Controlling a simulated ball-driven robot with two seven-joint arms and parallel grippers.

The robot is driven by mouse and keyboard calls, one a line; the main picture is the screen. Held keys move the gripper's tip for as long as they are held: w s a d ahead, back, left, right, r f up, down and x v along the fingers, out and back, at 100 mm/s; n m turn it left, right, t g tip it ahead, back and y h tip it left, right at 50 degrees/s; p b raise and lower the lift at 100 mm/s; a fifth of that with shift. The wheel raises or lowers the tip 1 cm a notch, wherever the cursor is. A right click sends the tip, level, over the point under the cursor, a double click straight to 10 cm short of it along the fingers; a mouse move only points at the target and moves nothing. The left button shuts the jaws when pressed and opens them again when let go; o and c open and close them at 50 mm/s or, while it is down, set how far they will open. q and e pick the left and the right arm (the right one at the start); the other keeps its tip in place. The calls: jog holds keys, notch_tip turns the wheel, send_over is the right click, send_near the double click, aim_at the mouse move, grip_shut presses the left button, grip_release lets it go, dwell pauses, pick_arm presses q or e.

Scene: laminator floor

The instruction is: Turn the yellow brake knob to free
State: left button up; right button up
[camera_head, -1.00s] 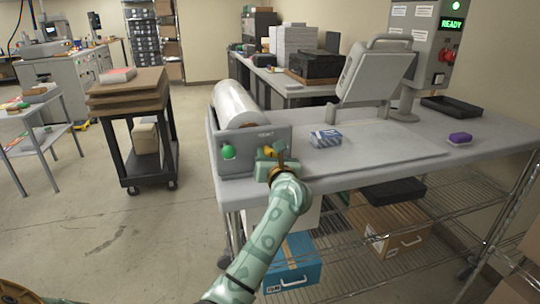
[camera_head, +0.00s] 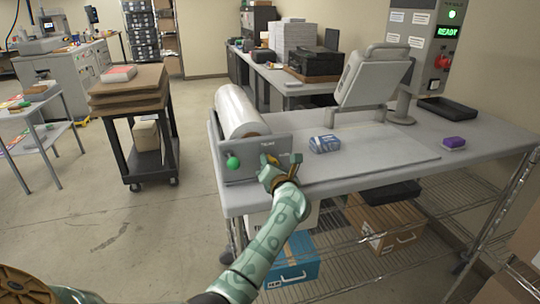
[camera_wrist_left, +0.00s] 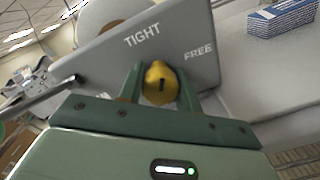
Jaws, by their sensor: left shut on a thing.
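The yellow brake knob (camera_wrist_left: 153,88) sits on the grey end plate (camera_wrist_left: 95,62) of the film roll holder, below the words TIGHT and FREE. My left gripper (camera_wrist_left: 160,88) is shut on it, one green finger on each side. The knob's short dark mark stands nearly upright in the left wrist view; I cannot tell surely which word it points to. In the head view my left gripper (camera_head: 278,168) is at the plate (camera_head: 247,147), right of a green knob (camera_head: 233,162), and largely hides the yellow knob. My right gripper is not in view.
A white film roll (camera_head: 240,110) lies behind the plate. A blue-and-white box (camera_head: 324,144) lies close right on the grey table (camera_head: 400,172), with a purple block (camera_head: 453,143) farther right. A black cart (camera_head: 147,170) stands left, with open floor between.

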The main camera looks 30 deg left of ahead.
pick_arm(q)
jog(key=m+p, duration=0.3)
jog(key=shift+d+r+m+p, duration=0.1)
jog(key=shift+m+p, duration=0.2)
jog(key=shift+m, duration=0.1)
jog(key=m+p, duration=0.2)
jog(key=shift+m, duration=0.3)
jog(key=m+p, duration=0.2)
jog(key=m, duration=0.1)
jog(key=shift+g, duration=0.4)
jog(key=shift+f+m+p, duration=0.3)
jog(key=shift+m+p, duration=0.45)
jog(key=shift+m, duration=0.55)
jog(key=o, duration=1)
jog(key=shift+c, duration=0.2)
